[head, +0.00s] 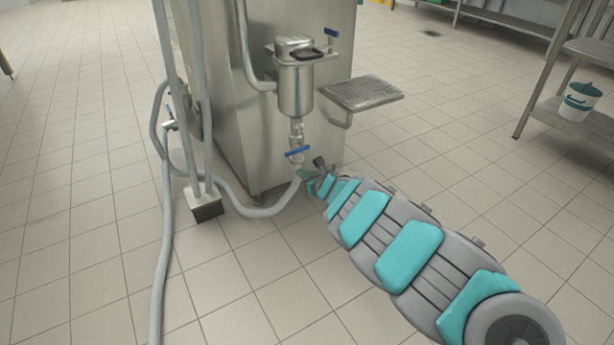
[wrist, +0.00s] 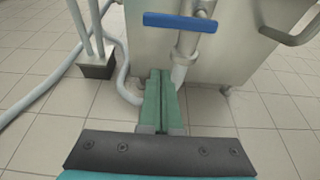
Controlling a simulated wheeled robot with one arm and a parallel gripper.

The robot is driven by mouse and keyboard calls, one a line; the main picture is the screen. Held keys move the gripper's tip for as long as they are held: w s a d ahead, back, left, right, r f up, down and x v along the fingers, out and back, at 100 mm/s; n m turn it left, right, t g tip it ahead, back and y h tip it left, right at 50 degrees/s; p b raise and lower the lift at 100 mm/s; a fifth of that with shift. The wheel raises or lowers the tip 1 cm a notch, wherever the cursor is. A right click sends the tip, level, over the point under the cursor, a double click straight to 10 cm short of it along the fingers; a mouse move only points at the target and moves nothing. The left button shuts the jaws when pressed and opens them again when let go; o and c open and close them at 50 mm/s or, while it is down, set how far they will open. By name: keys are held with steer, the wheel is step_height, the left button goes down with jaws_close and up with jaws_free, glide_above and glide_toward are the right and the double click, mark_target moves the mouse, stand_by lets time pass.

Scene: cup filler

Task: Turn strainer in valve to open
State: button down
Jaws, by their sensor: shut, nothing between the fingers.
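The strainer (head: 295,88) is a steel canister on the side of the steel machine. Below it a pipe carries a valve with a blue handle (head: 297,152), which looks close to level, across the pipe. In the wrist view the blue handle (wrist: 180,22) lies crosswise above and slightly right of my fingertips. My gripper (wrist: 160,75) has its green fingers together with nothing between them. It is below the handle and apart from it. In the head view my gripper (head: 310,183) is low beside the hose end, partly hidden by my arm.
Grey hoses (head: 165,230) run down and along the floor at the left, beside a dark-based post (head: 207,207). A perforated tray (head: 362,93) juts out right. A bucket (head: 579,102) stands on a shelf. The tiled floor is otherwise open.

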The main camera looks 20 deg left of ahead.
mark_target(297, 151)
steer(key=w+a+r+p, duration=0.1)
steer(key=w+a+r, duration=0.1)
steer(key=a, duration=0.1)
steer(key=shift+w+r, duration=0.3)
steer(key=shift+r, duration=0.05)
stand_by(0.4)
steer(key=shift+r+p, duration=0.1)
steer(key=shift+p, duration=0.3)
steer(key=shift+r+m, duration=0.1)
steer(key=shift+m, duration=0.4)
steer(key=shift+r+m+g+y+p, duration=0.1)
steer(key=shift+m+g+y+p, duration=0.2)
steer(key=shift+m+g+p, duration=0.15)
